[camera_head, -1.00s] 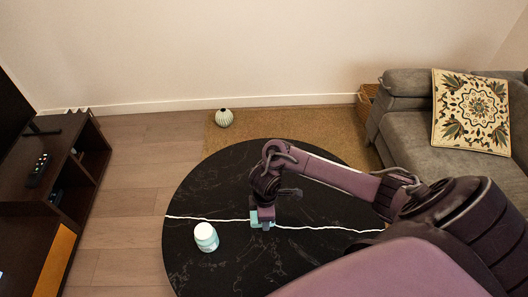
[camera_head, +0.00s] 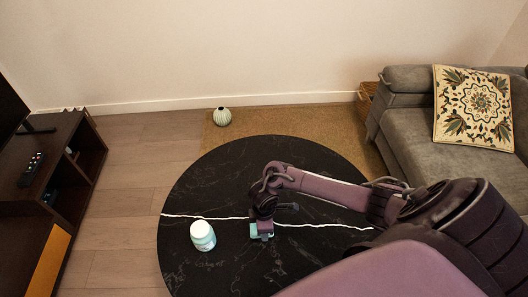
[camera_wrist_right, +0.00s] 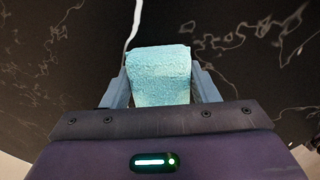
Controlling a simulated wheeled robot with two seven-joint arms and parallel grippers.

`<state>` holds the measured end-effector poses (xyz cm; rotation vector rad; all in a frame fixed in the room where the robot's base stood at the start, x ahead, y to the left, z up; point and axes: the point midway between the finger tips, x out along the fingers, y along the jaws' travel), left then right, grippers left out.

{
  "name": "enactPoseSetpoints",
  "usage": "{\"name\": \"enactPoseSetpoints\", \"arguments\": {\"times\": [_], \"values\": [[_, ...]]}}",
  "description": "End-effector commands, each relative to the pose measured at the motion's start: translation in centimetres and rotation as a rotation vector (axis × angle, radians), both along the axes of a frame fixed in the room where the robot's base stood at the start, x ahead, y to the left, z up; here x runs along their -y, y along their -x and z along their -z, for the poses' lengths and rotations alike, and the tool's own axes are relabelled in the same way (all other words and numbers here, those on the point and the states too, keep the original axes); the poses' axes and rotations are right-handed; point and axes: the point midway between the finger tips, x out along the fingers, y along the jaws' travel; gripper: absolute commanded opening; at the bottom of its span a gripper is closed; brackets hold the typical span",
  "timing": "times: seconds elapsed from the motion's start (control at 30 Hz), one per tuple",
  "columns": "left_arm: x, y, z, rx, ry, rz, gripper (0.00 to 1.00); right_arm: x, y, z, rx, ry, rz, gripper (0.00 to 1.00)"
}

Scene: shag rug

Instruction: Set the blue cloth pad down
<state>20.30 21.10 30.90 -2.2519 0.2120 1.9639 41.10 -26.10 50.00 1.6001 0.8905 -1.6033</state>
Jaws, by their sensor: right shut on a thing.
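The blue cloth pad (camera_wrist_right: 160,76) is light blue and fuzzy. In the right wrist view it sits between the two fingers of my right gripper (camera_wrist_right: 160,88), which is shut on it. In the head view my right gripper (camera_head: 263,229) points down over the round black table (camera_head: 300,160), and a bit of the pad (camera_head: 254,230) shows at its fingers. I cannot tell whether the pad touches the tabletop. My left gripper is not in view.
A white and teal jar (camera_head: 203,236) stands on the table, left of my right gripper. A grey sofa (camera_head: 400,95) stands at the right, and a dark cabinet (camera_head: 40,190) at the left. A ribbed vase (camera_head: 222,117) stands on the rug.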

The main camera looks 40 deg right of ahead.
Motion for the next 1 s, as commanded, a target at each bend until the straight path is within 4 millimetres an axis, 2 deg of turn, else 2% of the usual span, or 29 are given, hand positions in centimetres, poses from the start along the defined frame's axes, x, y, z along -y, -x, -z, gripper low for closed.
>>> {"name": "enactPoseSetpoints", "arguments": {"times": [0.1,0.13,0.3,0.57,0.67,0.77,1.0], "values": [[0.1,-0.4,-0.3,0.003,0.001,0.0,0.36,0.0,0.0,0.5,0.0,0.0,0.001,0.33],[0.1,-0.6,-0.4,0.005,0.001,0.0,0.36,0.0,0.0,0.5,0.0,0.0,0.001,0.55],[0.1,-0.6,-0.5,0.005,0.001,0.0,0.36,0.0,0.0,0.4,0.0,0.0,0.001,0.76],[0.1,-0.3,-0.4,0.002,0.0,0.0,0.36,0.0,0.0,0.3,0.0,0.0,0.0,0.76],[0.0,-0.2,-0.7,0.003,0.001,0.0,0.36,0.0,0.0,-0.3,0.0,0.0,-0.001,0.76],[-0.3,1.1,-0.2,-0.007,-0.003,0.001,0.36,0.0,0.0,-1.8,0.001,-0.001,-0.001,0.76],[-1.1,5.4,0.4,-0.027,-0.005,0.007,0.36,0.0,-0.1,-7.3,0.002,0.0,-0.002,0.76]]}}
